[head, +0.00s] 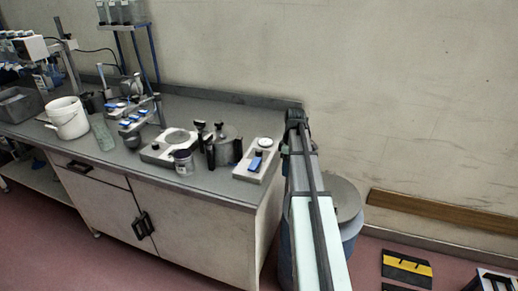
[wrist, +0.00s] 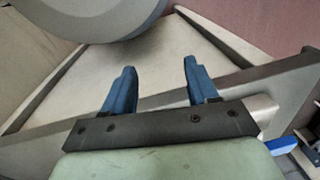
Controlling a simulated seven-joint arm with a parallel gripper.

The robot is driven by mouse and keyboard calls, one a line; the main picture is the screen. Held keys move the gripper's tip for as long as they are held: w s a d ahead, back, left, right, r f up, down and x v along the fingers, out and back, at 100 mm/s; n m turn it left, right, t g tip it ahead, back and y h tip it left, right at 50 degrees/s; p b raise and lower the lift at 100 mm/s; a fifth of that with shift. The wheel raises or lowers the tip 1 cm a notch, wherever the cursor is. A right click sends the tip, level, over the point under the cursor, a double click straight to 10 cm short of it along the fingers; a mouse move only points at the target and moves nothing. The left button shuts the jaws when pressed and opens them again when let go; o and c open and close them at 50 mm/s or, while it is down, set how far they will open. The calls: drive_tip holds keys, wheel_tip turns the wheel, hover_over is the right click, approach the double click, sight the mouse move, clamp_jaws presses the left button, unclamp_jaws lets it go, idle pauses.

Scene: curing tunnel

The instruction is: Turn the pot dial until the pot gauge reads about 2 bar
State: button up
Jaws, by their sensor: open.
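A pale box (head: 244,174) sits at the right end of the bench. It has a round white gauge (head: 265,142) on top and a blue dial (head: 256,161) below it. These look like the pot gauge and dial; the reading is too small to make out. A grey pot (head: 228,150) with black handles stands just left of the box. My gripper (wrist: 159,75) shows in the wrist view with two blue fingers apart and nothing between them. The head view does not show its fingers. The dial is not recognisable in the wrist view.
My arm rises past the bench's right end. A round-topped bin (head: 347,200) stands on the floor behind it.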

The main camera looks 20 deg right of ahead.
drive_tip(key=w+a+r+n, duration=0.1)
drive_tip(key=w+r+n, duration=0.2)
drive_tip(key=r, duration=0.3)
drive_tip(key=w+a+r+n, duration=0.2)
drive_tip(key=w+r+n, duration=0.1)
drive_tip(key=r, duration=0.2)
drive_tip(key=n+t, duration=0.1)
drive_tip(key=n, duration=0.5)
approach(259, 150)
drive_tip(key=shift+h, duration=0.3)
drive_tip(key=f, duration=0.8)
drive_tip(key=shift+w+a+f, duration=0.2)
drive_tip(key=shift+a+f, duration=0.15)
drive_tip(key=shift+f, duration=0.05)
drive_tip(key=shift+c, duration=0.3)
drive_tip(key=c, duration=1)
